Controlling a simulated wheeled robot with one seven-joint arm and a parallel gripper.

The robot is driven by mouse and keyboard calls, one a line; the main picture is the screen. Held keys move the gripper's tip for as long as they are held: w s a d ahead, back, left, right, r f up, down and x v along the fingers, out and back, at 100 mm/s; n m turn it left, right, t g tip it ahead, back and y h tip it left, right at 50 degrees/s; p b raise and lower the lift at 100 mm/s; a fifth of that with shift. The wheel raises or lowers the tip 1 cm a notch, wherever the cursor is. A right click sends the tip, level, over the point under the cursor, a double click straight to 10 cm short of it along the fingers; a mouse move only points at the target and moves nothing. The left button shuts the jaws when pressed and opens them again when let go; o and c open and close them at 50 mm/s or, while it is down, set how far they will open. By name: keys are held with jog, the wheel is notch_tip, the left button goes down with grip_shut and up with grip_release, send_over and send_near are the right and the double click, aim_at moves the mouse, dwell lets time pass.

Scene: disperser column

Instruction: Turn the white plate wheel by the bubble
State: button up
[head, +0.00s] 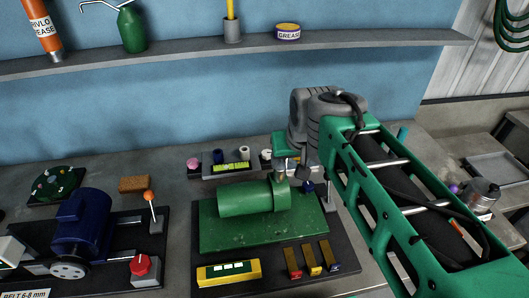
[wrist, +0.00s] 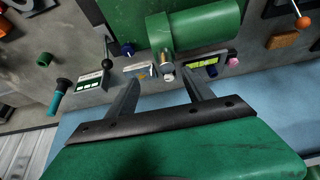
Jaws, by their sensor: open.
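In the head view, a small white wheel (head: 266,153) stands on a grey block behind the green cylinder, right of a yellow-green bubble vial (head: 231,167). The vial also shows in the wrist view (wrist: 200,63). A small white plate (wrist: 138,70) is beyond the green cylinder's end in the wrist view; I cannot tell whether it carries the wheel. In the head view, my gripper's fingers are partly hidden behind my arm, just right of the white wheel.
The green cylinder (head: 245,197) sits on a green base. A pink knob (head: 193,163) is left of the vial. A dark blue knob (head: 308,186) is close to my gripper. A plate with green squares (wrist: 88,84) shows in the wrist view. A blue motor (head: 82,222) stands left.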

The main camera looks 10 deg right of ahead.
jog(key=w+d+m+h+b, duration=0.15)
jog(key=w+m, duration=0.25)
jog(key=w, duration=0.4)
jog(key=m+h+b, duration=0.3)
jog(key=m+h, duration=0.3)
jog(key=m, duration=0.1)
send_over(267, 152)
jog(key=s+a, duration=0.3)
jog(key=a, duration=0.3)
jog(key=shift+g, duration=0.3)
jog(key=f, duration=1.7)
jog(key=shift+s+d+f, duration=0.1)
jog(key=shift+s+f, duration=0.1)
jog(key=shift+m, duration=0.3)
jog(key=p+x, duration=0.1)
jog(key=x, duration=0.7)
jog(key=shift+s+p, duration=0.1)
jog(key=shift+p, duration=0.3)
grip_shut()
